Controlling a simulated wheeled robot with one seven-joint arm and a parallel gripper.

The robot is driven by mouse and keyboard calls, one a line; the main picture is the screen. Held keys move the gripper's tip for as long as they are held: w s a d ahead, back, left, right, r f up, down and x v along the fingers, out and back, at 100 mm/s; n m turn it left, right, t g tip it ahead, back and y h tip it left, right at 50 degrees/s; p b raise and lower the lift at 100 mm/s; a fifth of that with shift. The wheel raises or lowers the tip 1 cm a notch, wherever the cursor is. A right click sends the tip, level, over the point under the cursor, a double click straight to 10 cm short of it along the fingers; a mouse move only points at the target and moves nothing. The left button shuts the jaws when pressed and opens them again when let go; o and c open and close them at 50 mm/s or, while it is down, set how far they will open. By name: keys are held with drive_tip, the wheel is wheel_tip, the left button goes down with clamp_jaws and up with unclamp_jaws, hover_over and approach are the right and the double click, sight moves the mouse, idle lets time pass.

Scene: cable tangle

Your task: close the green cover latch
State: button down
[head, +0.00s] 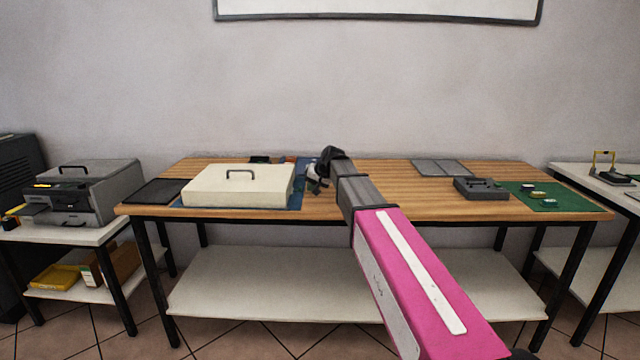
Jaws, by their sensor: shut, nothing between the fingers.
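A cream box-like cover (237,188) with a dark handle on top lies on the left part of the wooden table, on a blue mat (296,201). I cannot make out a green latch on it. My gripper (316,186) is just right of the cover's right side, over or near the mat's right edge. It is shut and empty. It is small in the view, and I cannot tell whether it touches anything. My gripper and arm hide part of the table there.
A black pad (158,191) lies left of the cover. A grey device (481,188) and a green mat (550,197) with small items are at the right. A grey flat panel (441,168) lies at the back. The table's middle right is clear.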

sight(302, 192)
drive_tip(key=shift+a, duration=0.85)
drive_tip(key=shift+a, duration=1)
drive_tip(key=shift+d, duration=0.45)
drive_tip(key=d, duration=0.1)
drive_tip(key=d+r, duration=0.1)
drive_tip(key=d, duration=0.2)
drive_tip(key=shift+s+d+r, duration=0.2)
drive_tip(key=shift+s+d, duration=0.05)
drive_tip(key=shift+s, duration=0.15)
drive_tip(key=v, duration=0.8)
drive_tip(key=shift+r, duration=0.2)
drive_tip(key=shift+s+d, duration=0.1)
